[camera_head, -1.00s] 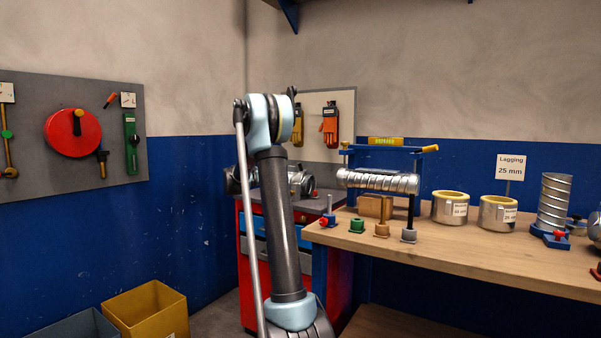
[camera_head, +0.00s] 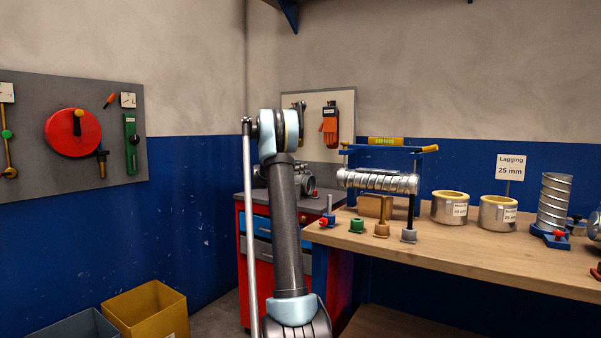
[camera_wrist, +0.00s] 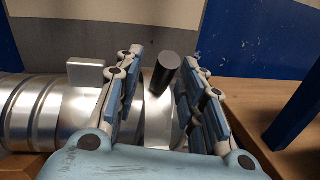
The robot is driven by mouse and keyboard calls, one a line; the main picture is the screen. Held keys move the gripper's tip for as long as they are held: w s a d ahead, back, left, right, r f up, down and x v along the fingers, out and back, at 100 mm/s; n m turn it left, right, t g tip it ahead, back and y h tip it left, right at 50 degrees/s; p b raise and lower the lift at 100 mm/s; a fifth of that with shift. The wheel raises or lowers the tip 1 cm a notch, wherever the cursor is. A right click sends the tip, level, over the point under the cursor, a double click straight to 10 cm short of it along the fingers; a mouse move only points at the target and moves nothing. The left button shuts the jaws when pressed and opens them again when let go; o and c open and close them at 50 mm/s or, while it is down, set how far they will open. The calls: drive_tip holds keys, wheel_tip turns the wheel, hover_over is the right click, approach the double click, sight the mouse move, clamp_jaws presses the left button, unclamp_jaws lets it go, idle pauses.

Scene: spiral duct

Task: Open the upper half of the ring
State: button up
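In the wrist view, a shiny metal ring band (camera_wrist: 158,118) lies between the fingers of my gripper (camera_wrist: 161,66). A dark grey cylindrical knob (camera_wrist: 165,72) stands up from it, tilted to the right. The fingers are apart on either side of the knob, with a gap visible; contact with the band cannot be told. Ribbed metal duct (camera_wrist: 35,110) runs to the left, and a small pale plate (camera_wrist: 86,72) stands beside the left finger. The lower part of the ring is hidden by my gripper. My gripper cannot be made out in the head view.
In the head view, a ribbed duct (camera_head: 375,181) hangs in a blue frame on the wooden bench (camera_head: 470,252). Lagging rings (camera_head: 449,208) and an upright duct (camera_head: 554,200) stand to the right. In the wrist view, a blue post (camera_wrist: 300,108) is close on the right.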

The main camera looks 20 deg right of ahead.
drive_tip(key=shift+w+d, duration=0.35)
drive_tip(key=shift+d, duration=0.2)
clamp_jaws()
